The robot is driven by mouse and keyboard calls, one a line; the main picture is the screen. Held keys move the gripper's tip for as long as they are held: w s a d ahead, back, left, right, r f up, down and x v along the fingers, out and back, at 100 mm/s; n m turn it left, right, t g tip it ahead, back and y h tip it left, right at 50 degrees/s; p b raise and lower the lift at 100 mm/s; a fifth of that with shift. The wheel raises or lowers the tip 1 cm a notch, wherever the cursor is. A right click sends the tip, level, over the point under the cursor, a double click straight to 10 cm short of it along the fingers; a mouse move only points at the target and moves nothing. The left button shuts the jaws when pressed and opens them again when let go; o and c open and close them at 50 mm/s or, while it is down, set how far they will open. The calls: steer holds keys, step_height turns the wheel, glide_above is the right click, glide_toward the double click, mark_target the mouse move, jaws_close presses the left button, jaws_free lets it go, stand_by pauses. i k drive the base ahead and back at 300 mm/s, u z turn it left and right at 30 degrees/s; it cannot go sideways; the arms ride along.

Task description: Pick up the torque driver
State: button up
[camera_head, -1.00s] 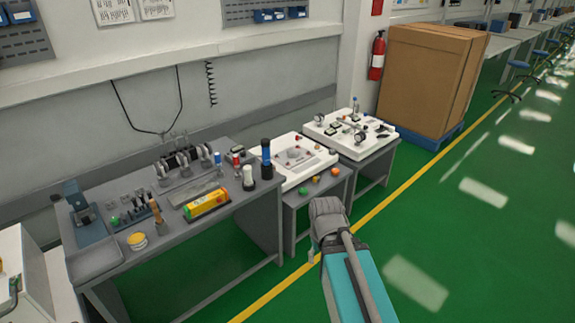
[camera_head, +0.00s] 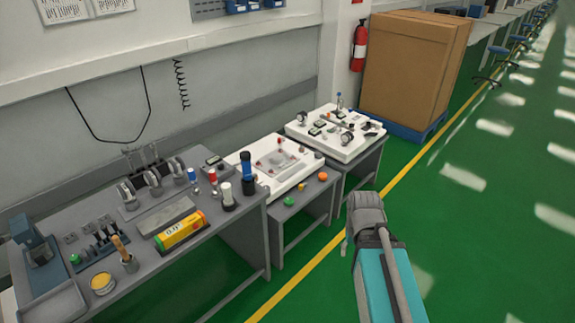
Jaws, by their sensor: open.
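On the grey workbench (camera_head: 240,222) at the left, a blue-topped tool with a black base (camera_head: 247,172) stands upright near the right end. A white-topped one (camera_head: 227,194) stands beside it. I cannot tell for certain which tool is the torque driver. My gripper (camera_head: 366,210), at the end of my teal arm, is over the green floor right of the benches. It is apart from all the tools and appears empty; its fingertips are hard to make out.
A low bench with a white panel (camera_head: 262,165) and an orange knob (camera_head: 323,176) adjoins. Another white panel bench (camera_head: 335,147) stands behind it. A large brown carton (camera_head: 410,70) and a fire extinguisher (camera_head: 359,45) are at the back.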

mark_target(246, 157)
steer(key=z, duration=0.05)
steer(key=i, duration=1.35)
steer(key=u, duration=0.65)
